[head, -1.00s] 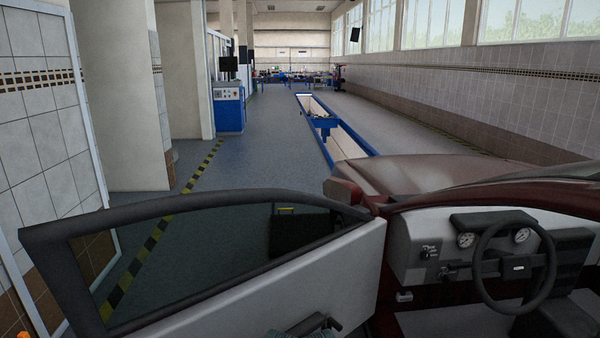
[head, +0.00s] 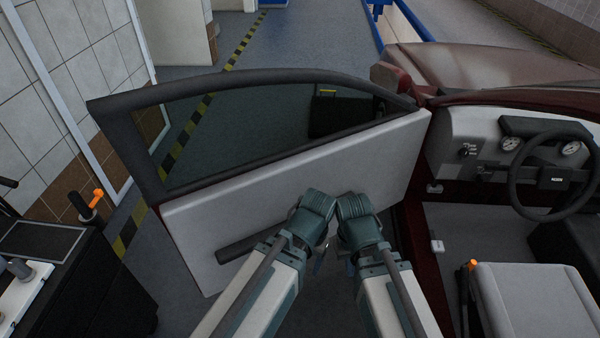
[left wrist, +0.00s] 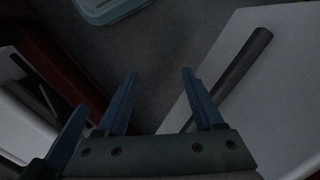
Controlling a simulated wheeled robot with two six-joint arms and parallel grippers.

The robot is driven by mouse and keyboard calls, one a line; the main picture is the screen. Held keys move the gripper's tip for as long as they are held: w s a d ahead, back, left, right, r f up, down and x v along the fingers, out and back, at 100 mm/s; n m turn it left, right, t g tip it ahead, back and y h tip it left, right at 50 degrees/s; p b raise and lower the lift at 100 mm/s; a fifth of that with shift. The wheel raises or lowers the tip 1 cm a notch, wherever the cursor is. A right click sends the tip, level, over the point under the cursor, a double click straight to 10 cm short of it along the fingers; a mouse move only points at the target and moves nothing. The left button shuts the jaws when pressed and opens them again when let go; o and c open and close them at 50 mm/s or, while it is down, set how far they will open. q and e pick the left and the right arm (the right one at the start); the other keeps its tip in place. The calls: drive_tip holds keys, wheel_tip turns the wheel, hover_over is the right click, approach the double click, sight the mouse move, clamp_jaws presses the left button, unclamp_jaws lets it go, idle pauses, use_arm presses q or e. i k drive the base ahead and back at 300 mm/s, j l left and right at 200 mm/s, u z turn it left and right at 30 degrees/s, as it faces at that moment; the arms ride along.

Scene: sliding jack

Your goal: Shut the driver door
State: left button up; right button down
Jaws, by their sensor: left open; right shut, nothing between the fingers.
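The driver door (head: 300,180) stands wide open to the left of the car, its pale inner panel facing me. A dark bar handle (head: 235,248) sits low on that panel, left of my arms. In the left wrist view, the handle (left wrist: 245,62) lies on the pale door panel (left wrist: 255,110), just right of my left gripper (left wrist: 159,73). The left fingers are apart with nothing between them. My right gripper (head: 352,258) hangs beside the left one in front of the panel, mostly hidden by its wrist. It is shut and empty.
The door opening with sill, seat (head: 530,300) and steering wheel (head: 553,172) is at the right. A tiled wall (head: 75,70) stands beyond the door at the left. A dark cabinet (head: 75,290) is at the near left. Floor lies clear beyond the door.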

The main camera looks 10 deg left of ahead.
sight(215, 221)
drive_tip(key=k+j, duration=0.1)
drive_tip(key=j, duration=0.25)
drive_tip(key=k+j+z, duration=0.15)
drive_tip(key=j, duration=0.6)
drive_tip(key=k+j+z, duration=0.1)
drive_tip(key=j, duration=0.25)
drive_tip(key=k+j, duration=0.25)
drive_tip(key=i+j+z, duration=0.05)
drive_tip(key=j, duration=0.05)
